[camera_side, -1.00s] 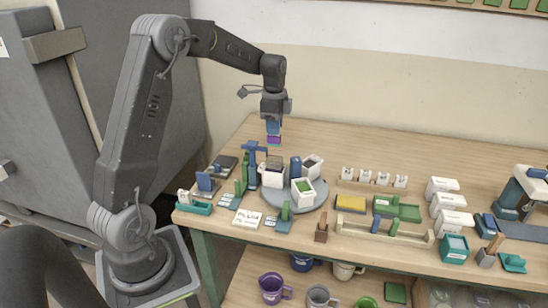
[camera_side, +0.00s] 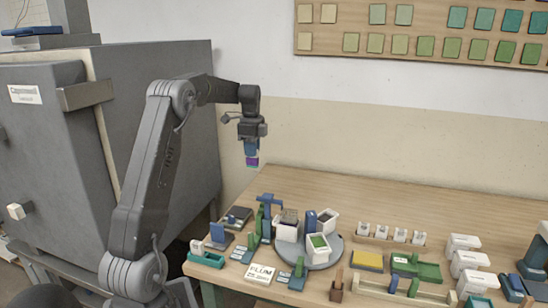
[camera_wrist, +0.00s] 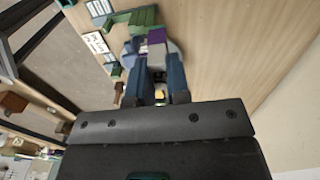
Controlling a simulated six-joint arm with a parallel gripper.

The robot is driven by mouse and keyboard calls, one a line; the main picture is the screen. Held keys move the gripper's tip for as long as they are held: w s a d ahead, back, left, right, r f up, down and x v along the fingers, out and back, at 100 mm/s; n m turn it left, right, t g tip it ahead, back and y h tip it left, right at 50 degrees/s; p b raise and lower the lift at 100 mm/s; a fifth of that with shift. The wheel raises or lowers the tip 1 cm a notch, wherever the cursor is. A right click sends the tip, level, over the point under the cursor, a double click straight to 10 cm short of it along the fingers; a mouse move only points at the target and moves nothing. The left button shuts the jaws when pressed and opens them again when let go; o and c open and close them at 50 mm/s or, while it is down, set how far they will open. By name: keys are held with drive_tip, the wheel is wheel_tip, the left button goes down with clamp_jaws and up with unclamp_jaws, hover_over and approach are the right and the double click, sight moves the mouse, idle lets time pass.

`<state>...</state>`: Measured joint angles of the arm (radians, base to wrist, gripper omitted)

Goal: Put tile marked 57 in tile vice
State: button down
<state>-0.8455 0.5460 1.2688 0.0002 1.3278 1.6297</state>
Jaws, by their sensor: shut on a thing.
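My gripper (camera_side: 251,153) is shut on a small purple tile (camera_side: 252,161) and holds it in the air above the back left of the bench. In the wrist view, the tile (camera_wrist: 156,36) shows its purple and pale faces just beyond my two blue fingers. No number can be read on it, so I cannot tell if it is marked 57. A blue upright stand (camera_side: 267,207) is below and right of my gripper, with green upright pieces (camera_side: 256,222) beside it. I cannot tell for certain which fixture is the tile vice.
A grey round turntable (camera_side: 331,262) carries white buckets and a blue piece. A white PLUM card (camera_side: 260,273) lies in front. A yellow block (camera_side: 368,261) and a green tray (camera_side: 428,272) are to the right. The back of the bench (camera_side: 340,193) is clear.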

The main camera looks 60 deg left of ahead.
drive_tip(key=s+a, duration=0.4)
drive_tip(key=a, duration=0.2)
drive_tip(key=shift+d+f, duration=0.15)
drive_tip(key=shift+f, duration=9.55)
drive_tip(key=shift+f, duration=0.3)
drive_tip(key=c, duration=1)
unclamp_jaws()
wheel_tip(320, 180, up, 7)
drive_tip(key=shift+r, duration=0.1)
